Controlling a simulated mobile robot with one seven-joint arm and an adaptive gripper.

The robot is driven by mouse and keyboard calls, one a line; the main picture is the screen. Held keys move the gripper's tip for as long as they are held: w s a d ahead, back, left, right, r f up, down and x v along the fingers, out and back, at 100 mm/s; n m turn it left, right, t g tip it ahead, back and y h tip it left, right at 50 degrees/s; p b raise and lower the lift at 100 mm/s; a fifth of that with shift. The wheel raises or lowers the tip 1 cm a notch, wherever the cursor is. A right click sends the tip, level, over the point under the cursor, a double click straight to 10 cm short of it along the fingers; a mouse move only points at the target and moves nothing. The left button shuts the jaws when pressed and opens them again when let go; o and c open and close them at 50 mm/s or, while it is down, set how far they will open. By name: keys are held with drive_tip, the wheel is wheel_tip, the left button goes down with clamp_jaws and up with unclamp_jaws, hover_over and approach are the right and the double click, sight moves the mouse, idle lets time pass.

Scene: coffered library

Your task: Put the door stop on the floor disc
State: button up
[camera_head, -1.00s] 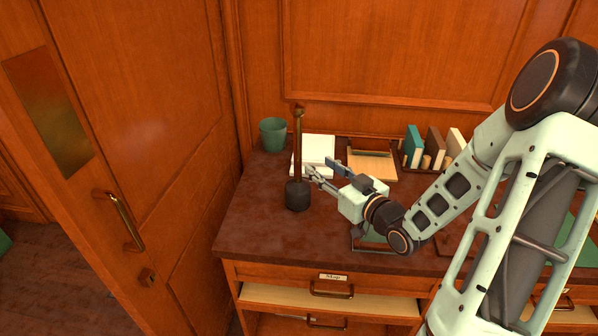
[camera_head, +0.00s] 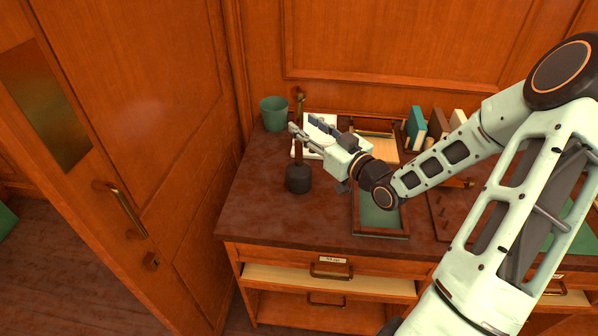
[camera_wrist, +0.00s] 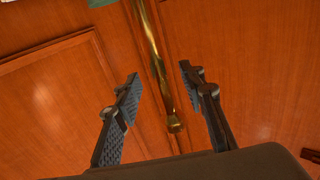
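The door stop stands upright near the left end of the dark desk top; its dark round base (camera_head: 298,179) carries a tall brass rod (camera_head: 299,101). My gripper (camera_head: 302,131) is at the upper part of the rod in the head view. In the wrist view, my gripper (camera_wrist: 158,73) has its two fingers wide apart, with the brass rod (camera_wrist: 157,60) and its knobbed end showing between them. Neither finger visibly touches the rod. The base is out of the wrist view. I cannot make out a floor disc in either view.
A green-lined tray (camera_head: 379,218) and upright books (camera_head: 416,128) lie to the right. A panelled door (camera_head: 130,120) with a brass handle is left; floor (camera_head: 50,270) shows beyond it.

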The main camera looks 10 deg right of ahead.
sight(302, 121)
drive_tip(key=x, duration=0.3)
drive_tip(key=shift+w+r, duration=0.15)
drive_tip(key=shift+w, duration=0.05)
drive_tip(key=shift+c, duration=0.3)
clamp_jaws()
drive_tip(key=shift+r, duration=0.15)
